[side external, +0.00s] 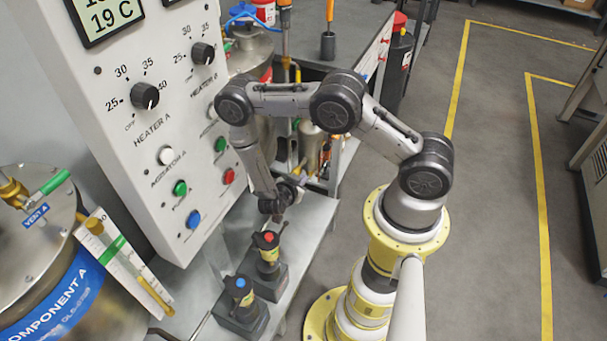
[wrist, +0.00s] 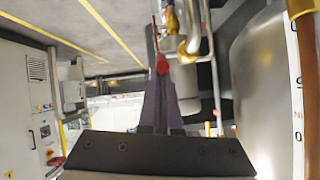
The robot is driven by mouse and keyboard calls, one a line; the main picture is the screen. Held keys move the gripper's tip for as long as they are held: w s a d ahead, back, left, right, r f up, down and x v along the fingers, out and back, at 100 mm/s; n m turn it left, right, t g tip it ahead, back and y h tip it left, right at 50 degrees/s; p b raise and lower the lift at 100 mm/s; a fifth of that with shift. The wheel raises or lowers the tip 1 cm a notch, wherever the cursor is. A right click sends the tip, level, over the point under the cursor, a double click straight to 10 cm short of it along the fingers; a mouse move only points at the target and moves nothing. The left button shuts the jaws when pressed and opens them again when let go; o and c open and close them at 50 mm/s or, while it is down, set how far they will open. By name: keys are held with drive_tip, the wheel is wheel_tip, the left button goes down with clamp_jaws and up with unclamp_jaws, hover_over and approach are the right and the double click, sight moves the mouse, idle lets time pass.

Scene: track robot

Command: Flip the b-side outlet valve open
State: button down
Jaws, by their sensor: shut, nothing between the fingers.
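In the wrist view, my gripper (wrist: 161,80) has its two dark fingers together and empty, pointing up the picture. A red lever-like part (wrist: 162,63) shows right at the fingertips; I cannot tell whether they touch it. It lies beside brass and grey piping (wrist: 190,35), and may be the b-side outlet valve's handle; its open or closed position is unclear. In the side external view, my gripper (side external: 277,214) points down beside the control panel, above the bench shelf. The outlet valve cannot be made out there, with my arm in front of the piping.
A control panel (side external: 150,110) with knobs and buttons stands left of my arm. Two black devices, one with a red top (side external: 268,240) and one with a blue top (side external: 240,285), stand close below my gripper. A large grey tank (wrist: 262,85) fills the wrist view's right side.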

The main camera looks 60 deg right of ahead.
drive_tip(key=shift+a+f+h, duration=0.25)
drive_tip(key=shift+f+h, duration=0.1)
drive_tip(key=shift+h, duration=0.15)
drive_tip(key=shift+a, duration=0.1)
drive_tip(key=shift+a+r, duration=0.25)
drive_tip(key=shift+a, duration=0.4)
drive_tip(key=v, duration=1)
drive_tip(key=shift+r, duration=0.2)
